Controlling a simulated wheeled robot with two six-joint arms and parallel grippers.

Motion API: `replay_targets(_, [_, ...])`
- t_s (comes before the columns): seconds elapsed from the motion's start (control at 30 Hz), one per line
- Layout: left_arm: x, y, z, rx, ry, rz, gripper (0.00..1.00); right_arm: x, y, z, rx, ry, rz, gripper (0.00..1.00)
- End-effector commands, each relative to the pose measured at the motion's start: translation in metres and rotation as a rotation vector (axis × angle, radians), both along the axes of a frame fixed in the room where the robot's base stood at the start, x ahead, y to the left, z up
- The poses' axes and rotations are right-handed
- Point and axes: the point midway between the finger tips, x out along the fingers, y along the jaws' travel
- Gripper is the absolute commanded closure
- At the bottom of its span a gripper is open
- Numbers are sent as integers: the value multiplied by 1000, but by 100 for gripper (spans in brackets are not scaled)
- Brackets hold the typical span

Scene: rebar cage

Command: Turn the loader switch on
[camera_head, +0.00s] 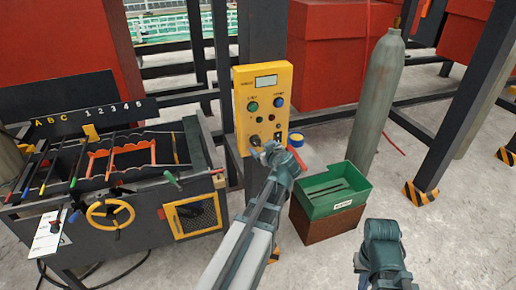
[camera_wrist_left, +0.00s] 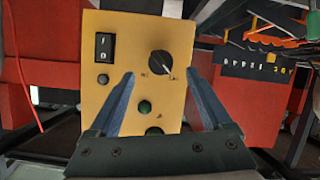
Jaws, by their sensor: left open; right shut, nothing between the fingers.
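The yellow control box (camera_head: 284,84) is mounted on a dark post and carries a display, buttons, a rotary knob and a rocker switch. In the left wrist view, the black rotary knob (camera_wrist_left: 160,64) has a pale pointer towards the lower right. The black rocker switch (camera_wrist_left: 104,46) marked I and O is left of it. Labels are too small to tell which is the loader switch. My left gripper (camera_head: 263,150) is open in front of the box's lower part, its fingers (camera_wrist_left: 165,88) either side of the knob's line, apparently not touching it. My right gripper (camera_head: 382,245) is shut and empty, lower right.
A green bin (camera_head: 316,183) on a brown block stands right of my left arm. A grey gas cylinder (camera_head: 375,100) stands behind it. A bench with rods and a yellow handwheel (camera_head: 110,213) is at left. Striped post feet (camera_head: 420,193) are at right.

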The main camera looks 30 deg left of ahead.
Motion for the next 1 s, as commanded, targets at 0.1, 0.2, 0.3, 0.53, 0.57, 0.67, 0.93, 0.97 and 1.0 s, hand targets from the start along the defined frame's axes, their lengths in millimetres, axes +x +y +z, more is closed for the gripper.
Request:
replay_targets(0.1, [17,17,-12,0,-1,1,17,0,0,-12,0,0,-1,100])
replay_targets(0.2, [25,27,-17,0,0,1,17,0,0,-16,0,0,-1,100])
replay_targets(0.3, [31,34,-20,-1,-1,0,17,0,0,-20,0,0,-1,100])
replay_targets(0.53, [37,41,-22,1,1,0,17,0,0,-22,0,0,-1,100])
replay_targets(0.57, [37,41,-22,1,1,0,17,0,0,-22,0,0,-1,100])
replay_targets(0.67, [36,41,-22,1,1,0,17,0,0,-22,0,0,-1,100])
replay_targets(0.93, [36,41,-22,1,1,0,42,0,0,-22,0,0,-1,100])
replay_targets(0.97, [36,41,-22,1,1,0,48,0,0,-22,0,0,-1,100])
replay_targets(1.0, [36,41,-22,1,1,0,55,0,0,-22,0,0,-1,100])
